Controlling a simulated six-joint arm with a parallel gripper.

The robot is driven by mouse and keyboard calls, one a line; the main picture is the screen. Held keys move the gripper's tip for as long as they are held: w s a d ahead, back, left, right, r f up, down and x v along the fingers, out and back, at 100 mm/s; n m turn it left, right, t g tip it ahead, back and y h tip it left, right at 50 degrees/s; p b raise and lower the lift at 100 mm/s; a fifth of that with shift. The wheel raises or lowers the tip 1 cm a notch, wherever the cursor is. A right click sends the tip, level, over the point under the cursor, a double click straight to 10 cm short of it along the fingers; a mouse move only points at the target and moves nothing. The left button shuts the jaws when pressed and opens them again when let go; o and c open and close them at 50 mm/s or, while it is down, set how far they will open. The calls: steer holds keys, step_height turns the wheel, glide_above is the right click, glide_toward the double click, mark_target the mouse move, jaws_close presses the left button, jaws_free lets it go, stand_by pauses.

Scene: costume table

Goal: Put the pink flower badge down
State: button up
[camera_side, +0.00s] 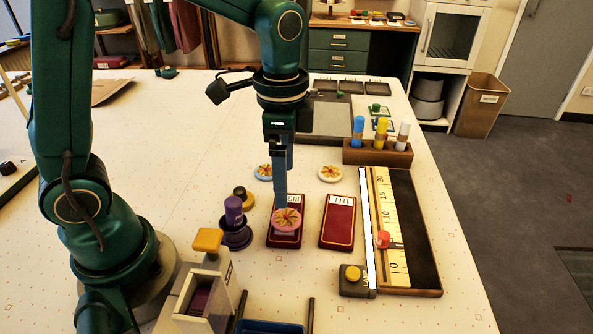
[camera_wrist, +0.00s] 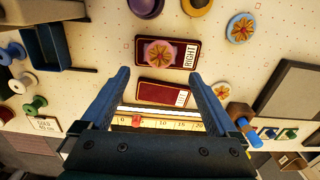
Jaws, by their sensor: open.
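The pink flower badge (camera_side: 286,221) lies flat on the dark red pad marked RIGHT (camera_side: 285,240). In the wrist view the pink badge (camera_wrist: 160,53) sits near the middle of that pad, just beyond my fingertips. My gripper (camera_side: 281,203) points down by the badge; in the wrist view its blue fingers (camera_wrist: 159,75) are spread wide with nothing between them. In the side view a finger overlaps the badge's top edge, and I cannot tell whether they touch. The second dark red pad (camera_side: 338,222), marked LEFT, is bare.
A white flower badge (camera_side: 330,173) and a blue one (camera_side: 263,172) lie behind the pads.

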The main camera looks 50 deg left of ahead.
steer(key=s+a+r+n+t, duration=0.1)
steer(key=s+r+n+t, duration=0.4)
steer(key=s+n, duration=0.3)
steer(key=shift+s+a+r+n+t, duration=0.3)
steer(key=shift+s+n, duration=0.1)
steer(key=shift+s, duration=0.4)
